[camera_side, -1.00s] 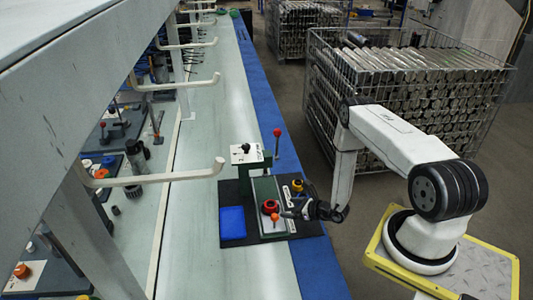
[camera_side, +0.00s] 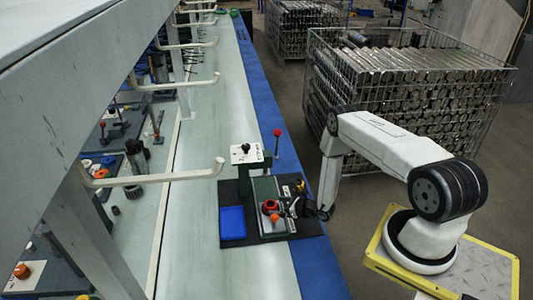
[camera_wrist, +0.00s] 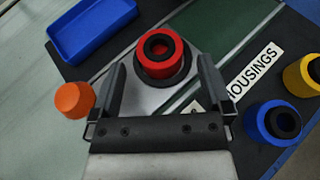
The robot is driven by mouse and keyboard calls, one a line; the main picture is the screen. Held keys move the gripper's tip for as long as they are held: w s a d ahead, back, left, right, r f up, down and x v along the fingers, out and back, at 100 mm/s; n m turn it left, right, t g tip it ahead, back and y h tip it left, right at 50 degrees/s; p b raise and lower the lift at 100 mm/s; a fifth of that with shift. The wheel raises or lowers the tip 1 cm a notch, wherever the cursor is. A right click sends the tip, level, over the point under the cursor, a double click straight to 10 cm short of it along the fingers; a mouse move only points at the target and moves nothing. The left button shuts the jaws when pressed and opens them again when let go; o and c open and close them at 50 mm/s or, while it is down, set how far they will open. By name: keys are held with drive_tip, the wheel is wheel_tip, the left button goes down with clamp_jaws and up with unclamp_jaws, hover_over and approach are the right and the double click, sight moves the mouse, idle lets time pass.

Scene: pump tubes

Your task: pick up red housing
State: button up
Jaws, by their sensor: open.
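The red housing (camera_wrist: 161,53) is a red ring with a black centre. It sits on a grey metal plate (camera_wrist: 150,99) on the green fixture, and it also shows in the side view (camera_side: 270,205). My gripper (camera_wrist: 160,80) is open in the wrist view, with one finger on each side of the near part of the plate. The red housing lies just beyond the fingertips, between their lines, and the jaws are empty. In the side view my gripper (camera_side: 292,207) is just right of the red housing.
An orange knob (camera_wrist: 74,99) is left of my gripper. A blue tray (camera_wrist: 92,27) lies at upper left. Yellow (camera_wrist: 303,76) and blue (camera_wrist: 272,122) housings with black centres sit at right by a HOUSINGS label (camera_wrist: 253,70). A lever with a red knob (camera_side: 277,132) stands behind.

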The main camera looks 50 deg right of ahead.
sight(273, 204)
drive_tip(key=shift+x, duration=1.5)
drive_tip(key=c, duration=1.3)
drive_tip(key=shift+r, duration=0.15)
drive_tip(key=shift+r, duration=1.05)
drive_tip(key=s+a+r, duration=0.4)
drive_tip(key=s+r, duration=0.6)
drive_tip(key=s, duration=0.3)
drive_tip(key=shift+s+r, duration=0.25)
drive_tip(key=shift+r, duration=0.1)
